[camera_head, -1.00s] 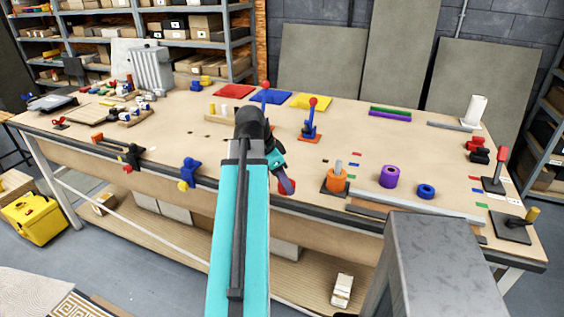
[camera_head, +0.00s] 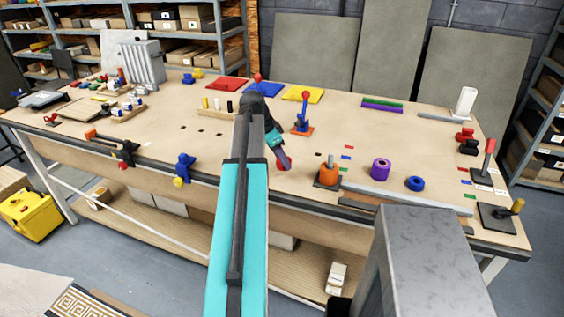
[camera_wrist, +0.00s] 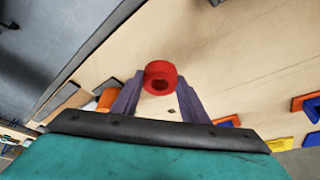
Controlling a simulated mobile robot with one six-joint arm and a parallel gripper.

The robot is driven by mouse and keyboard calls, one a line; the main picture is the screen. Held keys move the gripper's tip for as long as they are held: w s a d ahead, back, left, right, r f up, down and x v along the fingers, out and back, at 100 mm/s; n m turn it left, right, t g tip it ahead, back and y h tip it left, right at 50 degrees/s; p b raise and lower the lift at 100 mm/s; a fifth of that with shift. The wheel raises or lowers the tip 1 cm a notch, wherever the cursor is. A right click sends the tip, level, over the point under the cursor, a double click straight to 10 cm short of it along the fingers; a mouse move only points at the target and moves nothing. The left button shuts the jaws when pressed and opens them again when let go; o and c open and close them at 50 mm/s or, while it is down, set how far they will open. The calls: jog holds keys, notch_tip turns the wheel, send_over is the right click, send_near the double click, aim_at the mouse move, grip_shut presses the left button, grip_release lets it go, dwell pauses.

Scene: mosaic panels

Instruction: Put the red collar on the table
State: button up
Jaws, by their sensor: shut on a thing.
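The red collar (camera_wrist: 161,78) is a short thick ring with a hole in its face. In the wrist view it sits between the tips of the two purple-grey fingers of my gripper (camera_wrist: 160,90), which are shut on it. In the head view my gripper (camera_head: 284,160) hangs over the front part of the table (camera_head: 230,147), left of the orange collar; a bit of red shows at its tip. I cannot tell whether the red collar touches the tabletop or is held just above it.
An orange collar (camera_head: 329,174) sits around a peg on a dark base to the right. A purple collar (camera_head: 381,169) and a blue ring (camera_head: 415,183) lie further right. A red and blue lever stand (camera_head: 303,118) is behind. The tabletop left of my gripper is mostly clear.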

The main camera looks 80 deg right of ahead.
jog(key=shift+d, duration=0.3)
jog(key=shift+d, duration=0.15)
jog(key=shift+d+p, duration=0.3)
jog(key=shift+d, duration=0.3)
notch_tip(320, 180, down, 2)
jog(key=shift+a+f+p, duration=0.1)
jog(key=shift+a+p, duration=0.05)
jog(key=shift+p, duration=0.4)
jog(key=shift+f, duration=0.75)
jog(key=shift+f, duration=0.1)
jog(key=o, duration=1.4)
jog(key=shift+c, duration=0.2)
jog(key=shift+r, duration=0.2)
